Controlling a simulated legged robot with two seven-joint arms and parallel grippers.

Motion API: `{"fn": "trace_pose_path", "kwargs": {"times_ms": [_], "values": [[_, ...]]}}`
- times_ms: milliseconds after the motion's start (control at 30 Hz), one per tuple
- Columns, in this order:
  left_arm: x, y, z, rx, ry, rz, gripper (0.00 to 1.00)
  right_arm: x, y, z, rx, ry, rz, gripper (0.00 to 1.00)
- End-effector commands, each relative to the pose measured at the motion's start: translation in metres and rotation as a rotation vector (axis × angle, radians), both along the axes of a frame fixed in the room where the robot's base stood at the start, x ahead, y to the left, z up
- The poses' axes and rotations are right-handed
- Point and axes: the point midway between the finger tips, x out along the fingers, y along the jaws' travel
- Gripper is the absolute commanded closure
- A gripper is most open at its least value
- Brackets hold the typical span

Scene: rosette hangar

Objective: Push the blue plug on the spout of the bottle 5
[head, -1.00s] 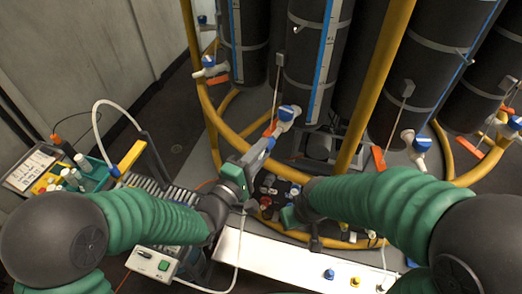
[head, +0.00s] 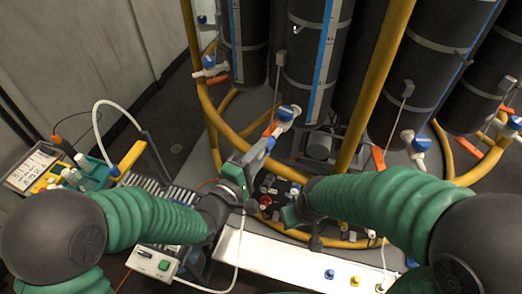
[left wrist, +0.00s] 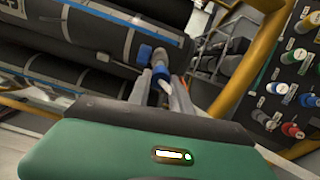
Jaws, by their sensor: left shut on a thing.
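A black bottle (head: 305,80) with a blue scale strip stands ahead of my left gripper; I cannot read its number. Its low white spout (head: 284,123) carries a blue knob (head: 287,112). My left gripper (head: 268,140) reaches up to this spout. In the left wrist view its two grey fingers (left wrist: 165,92) are shut on a small blue plug (left wrist: 160,73), in line with the grey spout end (left wrist: 159,58); I cannot tell how deep the plug sits. The blue knob (left wrist: 145,52) is just beside it. My right gripper (head: 290,215) hangs low; its fingers are unclear.
Yellow pipes (head: 375,85) run close on the right of the bottle. More black bottles (head: 415,75) stand beside it. A white bench (head: 290,262) with blue and yellow plugs lies in front. A panel of coloured plugs (left wrist: 285,90) shows in the left wrist view.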

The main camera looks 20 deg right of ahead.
Motion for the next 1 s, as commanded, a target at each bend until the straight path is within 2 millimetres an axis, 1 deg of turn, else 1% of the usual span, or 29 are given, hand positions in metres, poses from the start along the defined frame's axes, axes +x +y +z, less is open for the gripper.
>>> {"fn": "trace_pose_path", "kwargs": {"times_ms": [433, 900, 933, 1000], "values": [[0.0006, -0.0005, 0.0001, -0.001, -0.001, 0.0, 1.0, 0.0, 0.0, 0.0016, 0.0, 0.0, 0.0, 0.64], [0.0065, -0.0077, -0.0001, 0.0, 0.0, -0.001, 1.0, 0.0, 0.0, 0.0018, 0.0, 0.0, 0.0, 0.64], [0.0065, -0.0075, -0.0001, 0.0, 0.0, 0.0, 0.71, 0.0, 0.0, 0.0018, 0.0, 0.0, 0.0, 0.64], [0.0064, -0.0074, 0.0, 0.0, 0.0, 0.0, 0.62, 0.0, 0.0, 0.0018, 0.0, 0.0, 0.0, 0.64]]}}
